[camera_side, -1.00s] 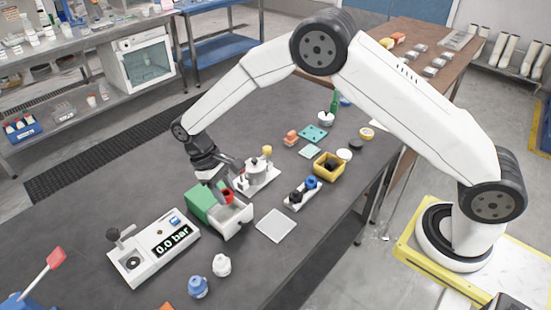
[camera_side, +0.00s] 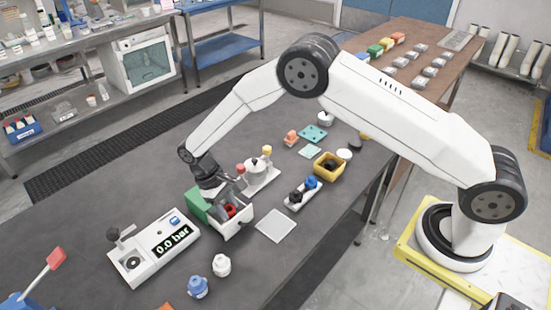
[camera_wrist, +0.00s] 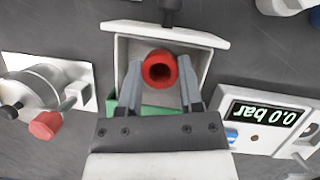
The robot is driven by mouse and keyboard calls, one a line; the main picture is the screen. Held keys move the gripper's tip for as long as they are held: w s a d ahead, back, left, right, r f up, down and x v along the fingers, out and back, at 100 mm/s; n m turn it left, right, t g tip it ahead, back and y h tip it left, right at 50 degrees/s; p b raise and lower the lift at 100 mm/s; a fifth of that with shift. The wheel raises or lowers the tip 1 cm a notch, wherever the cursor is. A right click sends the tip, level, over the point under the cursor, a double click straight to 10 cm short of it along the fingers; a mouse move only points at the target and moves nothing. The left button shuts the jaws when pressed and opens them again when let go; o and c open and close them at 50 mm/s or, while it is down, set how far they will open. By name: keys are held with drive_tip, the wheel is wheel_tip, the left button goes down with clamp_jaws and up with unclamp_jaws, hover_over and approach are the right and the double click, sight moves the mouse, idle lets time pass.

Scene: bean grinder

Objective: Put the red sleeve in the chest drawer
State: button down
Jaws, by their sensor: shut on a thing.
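The red sleeve (camera_wrist: 159,69) is a short hollow red cylinder. My gripper (camera_wrist: 160,88) is shut on it, with a finger on either side. The sleeve is inside the open white drawer (camera_wrist: 207,68) of the green chest (camera_wrist: 150,109). In the side view my gripper (camera_side: 222,206) reaches down into the drawer (camera_side: 240,226), beside the green chest (camera_side: 194,207), and the sleeve (camera_side: 231,209) shows red within. I cannot tell whether the sleeve touches the drawer floor.
A white panel reading 0.0 bar (camera_side: 155,252) stands left of the chest. A grinder on a white base (camera_side: 259,174) stands behind. A pale square plate (camera_side: 276,225) lies to the right. Blue (camera_side: 197,286) and white (camera_side: 222,265) knobbed pieces sit in front.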

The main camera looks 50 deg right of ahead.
drive_tip(key=shift+f, duration=1.05)
drive_tip(key=shift+f, duration=0.15)
drive_tip(key=c, duration=0.5)
unclamp_jaws()
drive_tip(key=shift+c, duration=0.2)
drive_tip(key=shift+r, duration=0.2)
drive_tip(key=v, duration=1.2)
drive_tip(key=shift+w, duration=0.1)
